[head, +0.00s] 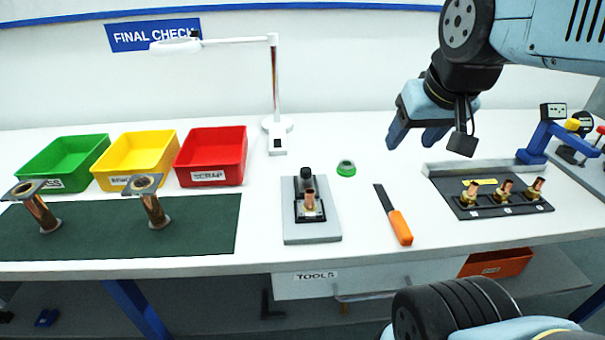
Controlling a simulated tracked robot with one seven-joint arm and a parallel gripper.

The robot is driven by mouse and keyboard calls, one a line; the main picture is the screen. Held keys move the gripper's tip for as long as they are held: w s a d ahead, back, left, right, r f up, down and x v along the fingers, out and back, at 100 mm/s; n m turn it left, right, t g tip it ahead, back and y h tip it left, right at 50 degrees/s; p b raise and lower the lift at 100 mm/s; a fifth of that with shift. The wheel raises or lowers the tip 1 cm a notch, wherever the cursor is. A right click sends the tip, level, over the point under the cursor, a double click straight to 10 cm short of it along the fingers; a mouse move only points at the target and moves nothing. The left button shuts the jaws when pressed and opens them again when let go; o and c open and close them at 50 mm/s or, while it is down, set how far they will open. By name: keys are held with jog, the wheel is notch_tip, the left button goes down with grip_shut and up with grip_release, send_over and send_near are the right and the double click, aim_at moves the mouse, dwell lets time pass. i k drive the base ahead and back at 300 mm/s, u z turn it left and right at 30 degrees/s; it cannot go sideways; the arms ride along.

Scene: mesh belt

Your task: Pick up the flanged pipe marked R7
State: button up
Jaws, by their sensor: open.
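Two copper flanged pipes stand on the dark green mat (110,235) at the left of the table in the head view. One flanged pipe (41,212) is at the far left, and the other flanged pipe (155,208) is to its right. Each has a square grey flange on top and a round foot, and both look tilted in this view. I cannot read an R7 mark on either. My gripper (417,139) is open and empty, raised above the table right of centre, far from both pipes.
Green (62,158), yellow (137,155) and red (212,153) bins stand behind the mat. A lamp (274,90), a grey fixture (312,232), an orange-handled tool (399,225) and a black rack (500,210) with copper fittings occupy the middle and right.

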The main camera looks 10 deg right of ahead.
aim_at(309, 208)
jog(key=z, duration=0.65)
jog(key=i, duration=0.1)
jog(key=u, duration=2.75)
jog(key=k, duration=1.25)
jog(key=z, duration=0.45)
